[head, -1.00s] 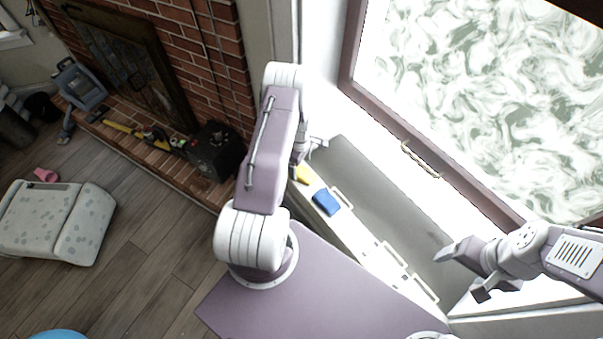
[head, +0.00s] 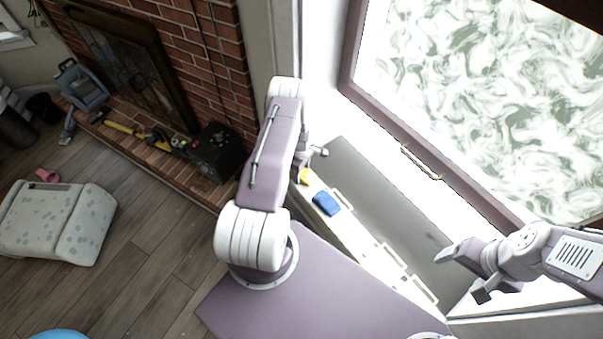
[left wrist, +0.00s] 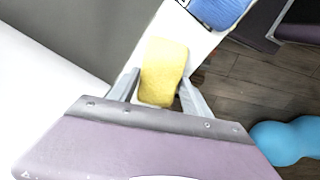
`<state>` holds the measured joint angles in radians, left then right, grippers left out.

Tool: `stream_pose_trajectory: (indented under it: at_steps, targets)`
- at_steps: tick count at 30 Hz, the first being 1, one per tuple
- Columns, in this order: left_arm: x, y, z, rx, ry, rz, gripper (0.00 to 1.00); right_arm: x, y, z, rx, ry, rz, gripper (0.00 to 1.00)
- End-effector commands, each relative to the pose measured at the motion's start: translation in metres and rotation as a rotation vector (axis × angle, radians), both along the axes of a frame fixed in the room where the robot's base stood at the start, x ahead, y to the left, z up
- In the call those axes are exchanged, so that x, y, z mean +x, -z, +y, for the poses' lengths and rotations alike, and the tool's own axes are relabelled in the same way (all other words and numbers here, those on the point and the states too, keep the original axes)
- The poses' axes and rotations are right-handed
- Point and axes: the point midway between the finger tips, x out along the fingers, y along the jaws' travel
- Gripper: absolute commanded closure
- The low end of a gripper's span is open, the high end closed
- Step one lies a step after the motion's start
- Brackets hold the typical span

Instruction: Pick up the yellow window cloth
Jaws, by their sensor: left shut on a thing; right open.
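The yellow window cloth (left wrist: 163,72) is between the two fingers of my left gripper (left wrist: 160,95) in the left wrist view, and the gripper is shut on it. In the head view the cloth (head: 304,176) shows as a small yellow patch beside my left gripper (head: 316,153), partly hidden by my arm. A blue cloth (head: 326,202) lies near it on the white ledge and also shows at the top of the left wrist view (left wrist: 218,10). My right gripper (head: 462,272) is open and empty at the lower right.
The white ledge unit with handles (head: 372,252) runs along the window wall, beside a grey surface (head: 375,195). A window (head: 490,90) is above. A brick fireplace (head: 190,60) and a black box (head: 214,152) are at left. A patterned cushion-like seat (head: 58,222) lies on the floor.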

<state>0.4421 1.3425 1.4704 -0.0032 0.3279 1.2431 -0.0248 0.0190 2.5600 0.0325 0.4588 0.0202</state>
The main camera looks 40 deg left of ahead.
Motion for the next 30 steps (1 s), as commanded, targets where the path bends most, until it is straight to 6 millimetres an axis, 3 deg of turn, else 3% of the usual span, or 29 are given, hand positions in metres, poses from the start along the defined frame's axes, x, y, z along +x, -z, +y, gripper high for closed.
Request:
stream_pose_trajectory:
  at_steps: [5,8,21,30]
  targets:
    - [0.001,-0.019,0.0,0.001,0.0,-0.003,0.83,0.0,0.004,0.0,0.0,0.0,0.0,0.22]
    - [0.001,-0.04,0.0,0.0,0.0,-0.004,0.83,0.0,0.007,0.0,0.0,0.0,0.0,0.22]
    - [0.017,-0.096,-0.097,-0.001,0.005,-0.003,0.83,0.0,0.021,0.0,0.0,0.0,0.0,0.22]
    - [0.019,-0.108,-0.116,-0.001,0.0,0.0,0.83,0.0,0.022,0.0,0.0,0.0,0.0,0.22]
